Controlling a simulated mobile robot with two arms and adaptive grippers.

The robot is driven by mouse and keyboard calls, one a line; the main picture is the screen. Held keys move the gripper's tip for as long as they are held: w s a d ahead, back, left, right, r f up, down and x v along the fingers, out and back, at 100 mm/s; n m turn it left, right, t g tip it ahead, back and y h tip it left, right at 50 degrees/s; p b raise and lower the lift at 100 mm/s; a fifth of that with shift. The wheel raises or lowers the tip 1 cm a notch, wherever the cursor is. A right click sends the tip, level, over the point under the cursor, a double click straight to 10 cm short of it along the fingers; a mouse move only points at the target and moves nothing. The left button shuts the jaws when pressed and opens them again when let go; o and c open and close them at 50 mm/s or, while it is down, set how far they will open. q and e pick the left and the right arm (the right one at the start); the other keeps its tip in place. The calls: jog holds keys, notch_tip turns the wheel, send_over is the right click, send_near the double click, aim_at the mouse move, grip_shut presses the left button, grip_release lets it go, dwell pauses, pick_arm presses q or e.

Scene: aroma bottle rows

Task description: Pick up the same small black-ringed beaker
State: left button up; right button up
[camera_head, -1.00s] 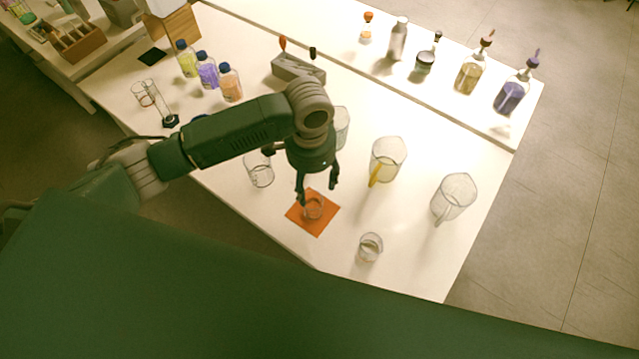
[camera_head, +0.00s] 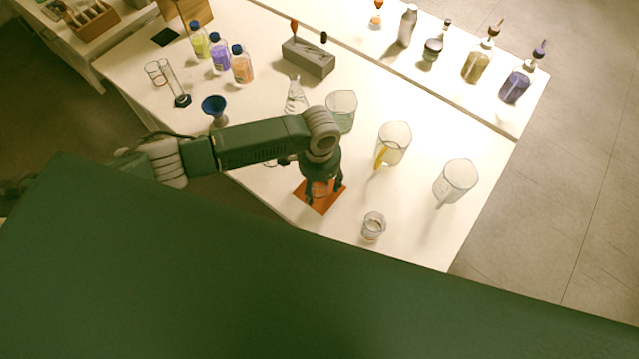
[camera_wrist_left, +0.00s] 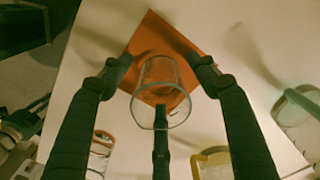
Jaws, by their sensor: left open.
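A small clear glass beaker (camera_wrist_left: 160,88) stands on an orange square mat (camera_head: 318,208), with a thin darker line at its rim; I cannot make out a black ring for sure. My left gripper (camera_head: 324,192) is down over the mat in the head view and hides most of this beaker. In the left wrist view its dark fingers (camera_wrist_left: 165,64) are spread around the beaker, open, with gaps at the sides. My right gripper is in neither view.
Another small beaker (camera_head: 373,227) stands right of the mat. Tall jugs (camera_head: 394,142) (camera_head: 456,180) stand further right, and another (camera_head: 341,110) behind my arm. A blue funnel (camera_head: 214,106), capped bottles (camera_head: 220,57) and a grey block (camera_head: 308,57) are further back.

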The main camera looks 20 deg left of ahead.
pick_arm(q)
jog(key=c, duration=1.2)
jog(key=shift+c, duration=0.2)
jog(key=shift+r, duration=0.2)
